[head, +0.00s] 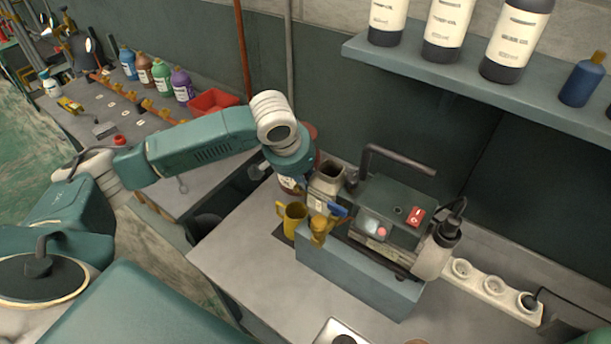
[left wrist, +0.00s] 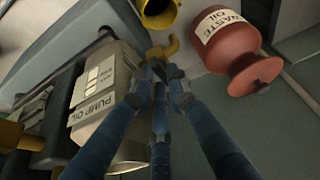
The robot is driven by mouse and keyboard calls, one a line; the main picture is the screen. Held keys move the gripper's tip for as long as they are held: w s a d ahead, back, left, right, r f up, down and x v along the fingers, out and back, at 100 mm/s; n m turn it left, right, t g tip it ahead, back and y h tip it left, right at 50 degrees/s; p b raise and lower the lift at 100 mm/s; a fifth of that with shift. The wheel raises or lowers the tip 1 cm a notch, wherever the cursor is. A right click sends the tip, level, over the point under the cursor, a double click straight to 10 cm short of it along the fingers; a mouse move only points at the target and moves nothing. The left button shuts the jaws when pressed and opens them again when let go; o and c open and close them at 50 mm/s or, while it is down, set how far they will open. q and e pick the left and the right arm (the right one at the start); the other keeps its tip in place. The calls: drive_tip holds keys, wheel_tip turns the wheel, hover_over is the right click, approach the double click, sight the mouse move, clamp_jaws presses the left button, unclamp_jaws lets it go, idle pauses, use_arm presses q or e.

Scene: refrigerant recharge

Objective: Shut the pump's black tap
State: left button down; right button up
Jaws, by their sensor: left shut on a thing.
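The pump (head: 390,215) is a teal box with a red switch and a dark carry handle on the bench. In the left wrist view, a yellow hooked spout (left wrist: 163,47) shows just beyond my left gripper (left wrist: 165,78). Its blue fingers are closed at the spout's base on a small dark part, the black tap, which they mostly hide. My right gripper is in neither view.
A pump oil container (left wrist: 112,88) is close left of the fingers, and a red waste oil container (left wrist: 232,42) is at right. A yellow mug (head: 291,217) and brass fitting (head: 320,229) stand by the pump. A power strip (head: 493,285) lies at right.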

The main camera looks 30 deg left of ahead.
use_arm(q)
drive_tip(key=shift+r+m, duration=0.1)
drive_tip(key=shift+m, duration=0.2)
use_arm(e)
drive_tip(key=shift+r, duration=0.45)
use_arm(q)
drive_tip(key=c, duration=2)
unclamp_jaws()
drive_tip(key=v, duration=1.2)
drive_tip(key=shift+a, duration=0.2)
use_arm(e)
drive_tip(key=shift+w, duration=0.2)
